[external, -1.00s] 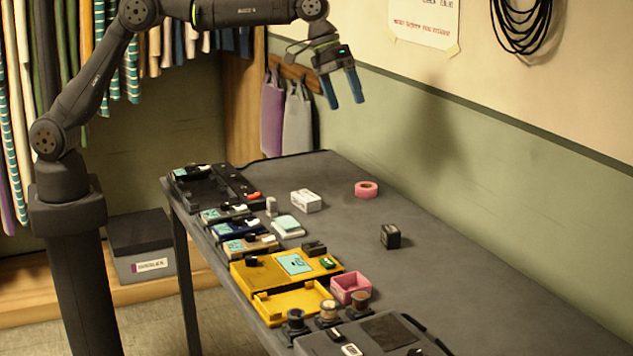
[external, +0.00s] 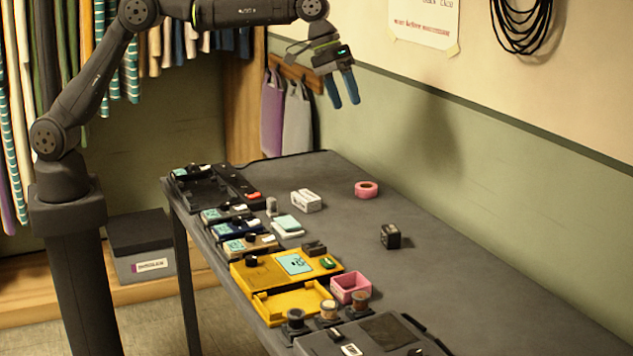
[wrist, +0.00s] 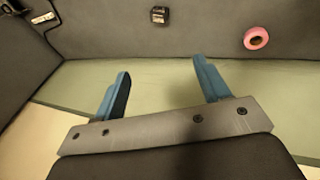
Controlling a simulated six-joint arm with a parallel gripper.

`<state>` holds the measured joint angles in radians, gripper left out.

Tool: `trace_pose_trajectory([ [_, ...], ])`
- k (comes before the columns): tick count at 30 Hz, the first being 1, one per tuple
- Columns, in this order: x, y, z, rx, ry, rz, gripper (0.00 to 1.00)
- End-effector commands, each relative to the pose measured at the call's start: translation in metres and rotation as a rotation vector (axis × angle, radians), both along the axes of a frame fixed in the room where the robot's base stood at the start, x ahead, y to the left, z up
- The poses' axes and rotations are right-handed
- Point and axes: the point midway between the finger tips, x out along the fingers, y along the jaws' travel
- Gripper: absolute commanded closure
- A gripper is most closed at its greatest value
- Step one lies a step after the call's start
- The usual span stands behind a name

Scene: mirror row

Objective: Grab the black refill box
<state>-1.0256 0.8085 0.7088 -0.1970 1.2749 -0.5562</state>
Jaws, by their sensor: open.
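A small black box (external: 390,236) stands on the grey table toward its right side, apart from the other things. It also shows in the wrist view (wrist: 160,15), at the top centre, with a pale marking on one face. My gripper (external: 344,88) is high above the table's far part, near the wall, with its blue fingers pointing down. It is open and empty, and its two fingers stand wide apart in the wrist view (wrist: 165,85). The black box is well below it and nearer the external camera.
A pink tape roll (external: 367,189) and a white box (external: 306,201) lie near the black box. A yellow case (external: 262,275), a pink open box (external: 350,288) and several small cases line the table's left side. The wall with its green lower part bounds the right.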

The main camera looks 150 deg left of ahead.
Motion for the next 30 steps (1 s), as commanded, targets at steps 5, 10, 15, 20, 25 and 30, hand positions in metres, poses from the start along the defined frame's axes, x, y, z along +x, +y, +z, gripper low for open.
trace_pose_trajectory([
  [5, 0.0, 0.0, 0.0, 0.0, 0.0, 0.0, 0.31],
  [10, 0.013, -0.002, -0.007, -0.008, -0.041, 0.035, 0.31],
  [15, 0.067, -0.011, -0.035, -0.059, -0.239, 0.224, 0.31],
  [20, 0.123, -0.023, -0.066, -0.168, -0.497, 0.513, 0.31],
  [25, 0.16, -0.035, -0.097, -0.314, -0.754, 0.852, 0.31],
  [30, 0.171, -0.047, -0.132, -0.456, -0.995, 1.217, 0.31],
])
